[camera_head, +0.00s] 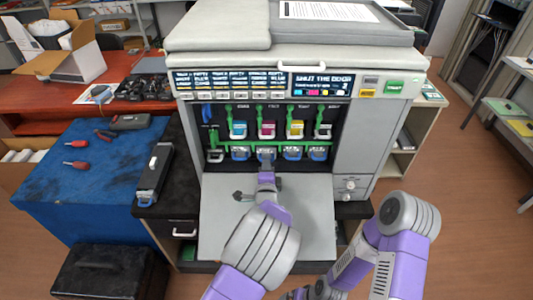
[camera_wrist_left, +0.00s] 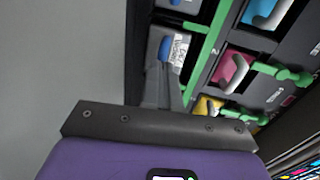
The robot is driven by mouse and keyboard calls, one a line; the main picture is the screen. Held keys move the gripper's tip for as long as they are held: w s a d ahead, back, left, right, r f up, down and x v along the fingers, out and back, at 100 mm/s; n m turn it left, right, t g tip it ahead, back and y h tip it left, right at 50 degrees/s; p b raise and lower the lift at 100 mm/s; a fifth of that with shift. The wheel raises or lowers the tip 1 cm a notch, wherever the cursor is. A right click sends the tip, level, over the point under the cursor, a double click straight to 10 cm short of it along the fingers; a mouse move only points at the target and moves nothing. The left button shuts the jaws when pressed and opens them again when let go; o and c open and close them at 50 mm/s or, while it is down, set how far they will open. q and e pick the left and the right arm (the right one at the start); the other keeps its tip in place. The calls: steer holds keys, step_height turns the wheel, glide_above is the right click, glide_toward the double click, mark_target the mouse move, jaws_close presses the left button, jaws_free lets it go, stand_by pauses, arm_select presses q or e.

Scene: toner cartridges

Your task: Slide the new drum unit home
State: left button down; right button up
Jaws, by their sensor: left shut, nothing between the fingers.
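The printer (camera_head: 190,130) stands with its front door (camera_head: 310,215) folded down. Inside, a lower row of drum units shows blue-and-grey fronts, one at left (camera_head: 239,154) and one at right (camera_head: 293,154). My left gripper (camera_head: 266,160) is at the front of the drum unit between them and partly hides it. In the left wrist view its shut fingers (camera_wrist_left: 165,88) point at a drum front with a blue grip (camera_wrist_left: 178,50); nothing shows between them, and contact is unclear. I cannot tell which drum is new. My right gripper is not in view.
Toner cartridges, cyan (camera_head: 238,130), magenta (camera_head: 267,129) and yellow (camera_head: 295,129), sit above with green levers. A green bar (camera_head: 320,144) runs between rows. The display (camera_head: 322,83) reads "SHUT THE DOOR". A long black-and-grey unit (camera_head: 154,172) lies on the left cabinet.

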arm_select(q)
steer(key=shift+w, duration=0.4)
steer(key=shift+s+p, duration=0.6)
steer(key=shift+s, duration=3.9)
